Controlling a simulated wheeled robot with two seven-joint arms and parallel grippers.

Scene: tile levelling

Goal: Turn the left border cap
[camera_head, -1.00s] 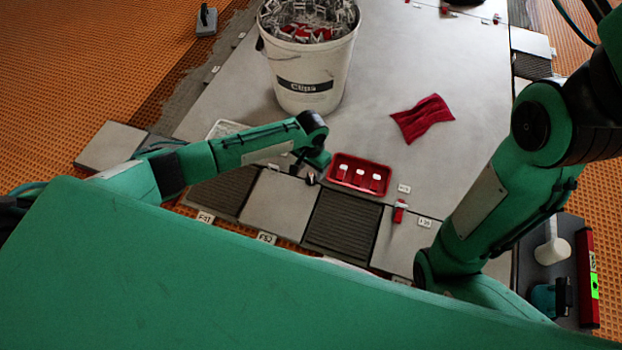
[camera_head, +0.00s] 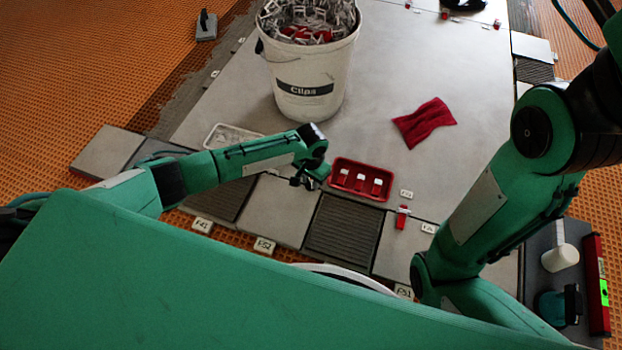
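My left gripper (camera_head: 303,182) points down at the seam between light and dark tiles, just left of the red tray. Its dark fingertips are small, and I cannot tell whether they are open or shut. No cap can be made out clearly at the fingertips; a cap there would be hidden by the gripper. A red clip with a cap (camera_head: 402,216) stands at the seam further right, apart from the gripper. My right arm comes in at the right, but its gripper is not in view.
The red tray (camera_head: 335,184) holds several red-and-white pieces close beside my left gripper. A white bucket of clips (camera_head: 305,95) stands behind it. A red cloth (camera_head: 425,122) lies on the large grey tiles. A white tray (camera_head: 211,139) lies behind my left forearm.

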